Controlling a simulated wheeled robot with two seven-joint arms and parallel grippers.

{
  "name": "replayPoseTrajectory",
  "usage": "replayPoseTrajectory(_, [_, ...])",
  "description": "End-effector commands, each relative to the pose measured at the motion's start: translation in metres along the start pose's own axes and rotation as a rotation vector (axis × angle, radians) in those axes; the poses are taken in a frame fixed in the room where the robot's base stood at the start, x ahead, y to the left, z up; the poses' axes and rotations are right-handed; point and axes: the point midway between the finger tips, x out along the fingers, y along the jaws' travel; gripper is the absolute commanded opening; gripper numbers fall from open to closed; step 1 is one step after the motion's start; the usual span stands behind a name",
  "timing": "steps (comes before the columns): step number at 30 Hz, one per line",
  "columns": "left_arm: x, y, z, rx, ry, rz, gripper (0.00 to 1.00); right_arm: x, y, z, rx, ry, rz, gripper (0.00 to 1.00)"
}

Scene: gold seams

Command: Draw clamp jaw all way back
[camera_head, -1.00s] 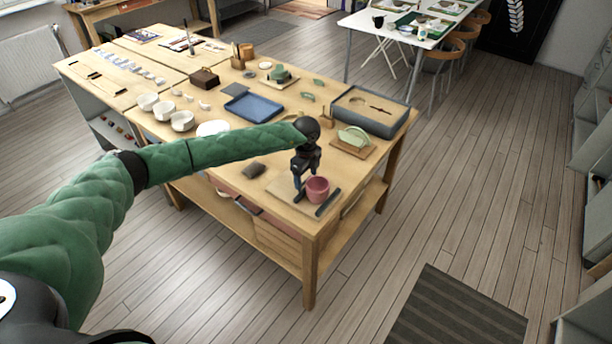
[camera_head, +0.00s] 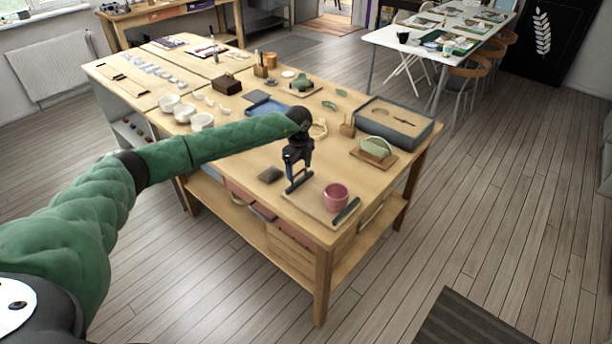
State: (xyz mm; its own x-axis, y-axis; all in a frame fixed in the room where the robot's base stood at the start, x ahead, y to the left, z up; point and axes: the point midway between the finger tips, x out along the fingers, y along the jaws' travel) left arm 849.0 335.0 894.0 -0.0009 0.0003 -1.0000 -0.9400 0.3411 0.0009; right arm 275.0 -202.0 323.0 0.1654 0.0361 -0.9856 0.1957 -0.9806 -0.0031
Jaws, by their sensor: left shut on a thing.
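The clamp sits on a light wooden board (camera_head: 314,205) at the near corner of the workbench. A pink cup (camera_head: 336,196) stands upright on the board. One dark jaw bar (camera_head: 347,211) lies close against the cup's right side. The other dark jaw bar (camera_head: 299,183) is to the left of the cup, with a clear gap between them. My left gripper (camera_head: 297,176) points down and is shut on that left jaw; its fingertips are small and partly blend with the dark bar. My right gripper is not in view.
A dark small block (camera_head: 270,174) lies left of the gripper. A green piece on a wooden stand (camera_head: 374,151) and a grey box (camera_head: 394,123) are behind the clamp. A blue tray (camera_head: 266,107) and white bowls (camera_head: 202,121) stand farther back on the workbench (camera_head: 235,165).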

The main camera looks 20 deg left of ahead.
Motion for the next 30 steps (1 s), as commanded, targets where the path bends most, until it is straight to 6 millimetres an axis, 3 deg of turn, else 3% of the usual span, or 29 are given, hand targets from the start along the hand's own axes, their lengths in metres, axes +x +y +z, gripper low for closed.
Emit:
replayPoseTrajectory(12, [-0.002,-0.001,0.007,-0.001,-0.003,-0.003,0.32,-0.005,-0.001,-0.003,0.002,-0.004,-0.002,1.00])
replayPoseTrajectory(13, [-0.002,-0.001,0.007,-0.001,-0.003,-0.003,0.74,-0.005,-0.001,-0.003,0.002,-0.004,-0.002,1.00])
replayPoseTrajectory(16, [-0.002,-0.001,0.007,-0.001,-0.002,-0.003,0.94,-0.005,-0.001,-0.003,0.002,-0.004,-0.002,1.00])
replayPoseTrajectory(30, [-0.010,-0.001,0.006,0.000,-0.001,-0.003,0.94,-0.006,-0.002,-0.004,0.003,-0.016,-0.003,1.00])
